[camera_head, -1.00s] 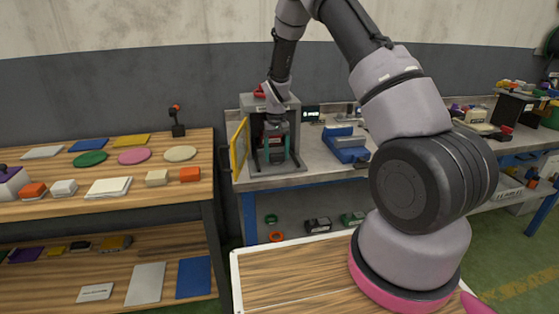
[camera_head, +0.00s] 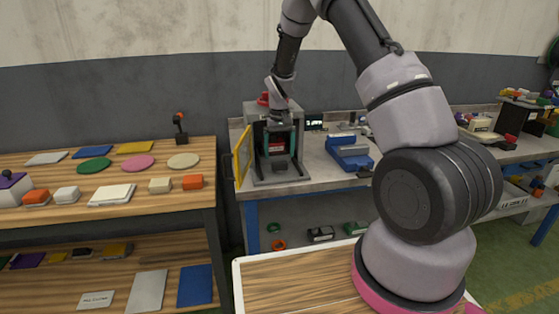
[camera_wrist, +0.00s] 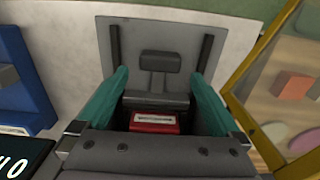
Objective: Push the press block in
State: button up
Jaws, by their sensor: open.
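The press is a grey box-shaped machine (camera_head: 254,112) on the bench, open at the front. The press block seems to be the dark block (camera_head: 280,166) on the machine's base plate between two dark rails. The wrist view shows its end piece (camera_wrist: 160,60), a stem and a wider bar (camera_wrist: 155,101). A red item with a white label (camera_wrist: 155,123) sits directly beside the bar, partly hidden by my gripper body. My gripper (camera_head: 280,152) is at the machine's opening, above the block. Its teal fingers (camera_wrist: 161,92) are open and spread either side, with nothing clearly held.
A yellow-framed door (camera_head: 243,156) stands open left of the machine. A blue fixture (camera_head: 350,153) lies to its right, and a small display (camera_head: 315,122) stands behind. A wooden shelf table (camera_head: 120,205) with coloured pieces is further left. Bare bench top lies between machine and fixture.

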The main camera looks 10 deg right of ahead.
notch_tip(320, 180, up, 7)
jog(key=shift+f, duration=0.15)
jog(key=s+d+r+m+t+y, duration=0.1)
jog(key=s+d+r+t, duration=0.1)
jog(key=s+r, duration=0.7)
jog(key=s+d+r+m+t+y, duration=0.15)
jog(key=s+r, duration=0.25)
jog(key=r, duration=0.9)
jog(key=s+d+r+m+t, duration=0.1)
jog(key=s+r+t, duration=0.1)
jog(key=s, duration=0.7)
jog(key=s+d+r+t, duration=0.1)
jog(key=s+r, duration=0.2)
jog(key=s, duration=0.7)
jog(key=shift+s+d+r+m+t, duration=0.15)
jog(key=shift+s+r+m+t, duration=0.1)
jog(key=shift+s+m+t, duration=0.1)
jog(key=shift+w+h, duration=0.15)
jog(key=shift+h, duration=0.1)
